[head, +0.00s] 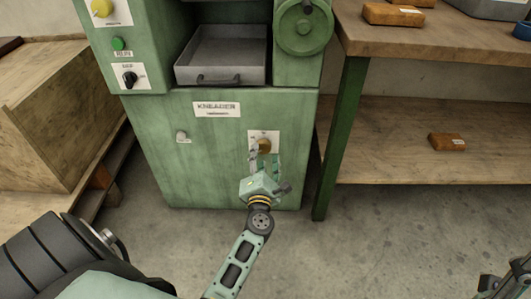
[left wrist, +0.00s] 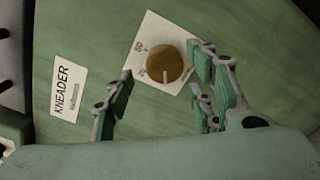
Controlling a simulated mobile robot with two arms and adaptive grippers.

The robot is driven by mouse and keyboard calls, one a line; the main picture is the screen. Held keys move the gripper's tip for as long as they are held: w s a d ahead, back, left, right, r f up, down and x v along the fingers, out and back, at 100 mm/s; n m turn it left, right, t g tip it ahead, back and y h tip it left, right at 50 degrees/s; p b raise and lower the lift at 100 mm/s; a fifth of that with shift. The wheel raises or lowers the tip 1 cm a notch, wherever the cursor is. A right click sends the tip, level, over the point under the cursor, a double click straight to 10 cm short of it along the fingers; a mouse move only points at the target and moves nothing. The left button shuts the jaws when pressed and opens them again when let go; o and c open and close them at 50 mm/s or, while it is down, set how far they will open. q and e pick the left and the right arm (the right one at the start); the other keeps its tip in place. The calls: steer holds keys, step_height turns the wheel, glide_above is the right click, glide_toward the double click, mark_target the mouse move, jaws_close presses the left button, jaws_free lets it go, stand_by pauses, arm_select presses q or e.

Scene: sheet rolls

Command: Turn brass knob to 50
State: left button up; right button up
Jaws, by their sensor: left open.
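The brass knob (head: 264,145) sits on a white scale plate on the lower front of the green machine (head: 160,150). In the left wrist view the round knob (left wrist: 164,64) has a pale pointer line near its lower edge. The plate (left wrist: 157,35) carries a printed 50 at its upper left and a smaller mark below it that I cannot read surely. My left gripper (head: 263,162) is open just in front of the knob; its fingers (left wrist: 160,82) stand apart on either side and seem clear of it. My right gripper (head: 503,285) shows only partly at the lower right corner.
A KNEADER label (left wrist: 68,88) is beside the plate. The machine also has a metal tray (head: 222,58), a handwheel (head: 303,25), a black selector (head: 129,76) and a green button (head: 119,43). A workbench (head: 440,40) stands right, a wooden crate (head: 60,120) left. Floor in front is clear.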

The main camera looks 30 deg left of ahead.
mark_target(262, 148)
arm_select(q)
steer(key=shift+b+x, duration=0.3)
steer(key=shift+x, duration=1.65)
steer(key=c, duration=1.1)
